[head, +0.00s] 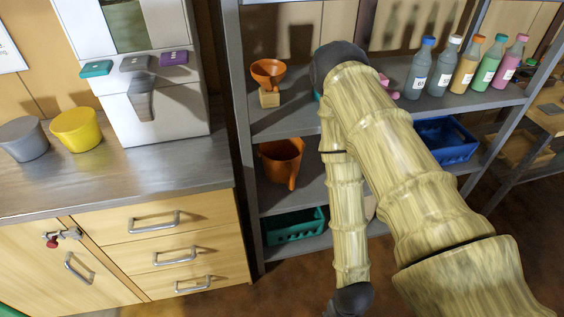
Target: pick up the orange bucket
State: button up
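An orange bucket-like container (279,165) stands on the middle shelf of the grey rack, at its left end. A narrow orange part, like a handle, runs down its front right side. Its base is partly hard to make out. My bamboo-patterned arm rises from the lower right, bends at a dark joint near the upper shelf and comes down to another dark joint at the bottom edge. The arm passes right of the orange container, apart from it in the picture. My gripper itself does not show, so its opening cannot be seen.
Several bottles (465,66) stand right. A green crate (292,228) and blue crate (446,139) are on the rack. Yellow (77,131) and grey (22,140) buckets stand on the left counter.

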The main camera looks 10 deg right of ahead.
aim_at(284, 164)
jog(key=z, duration=3.3)
jog(key=k, duration=2.25)
jog(key=u, duration=2)
jog(key=i, duration=0.5)
jog(key=u, duration=0.05)
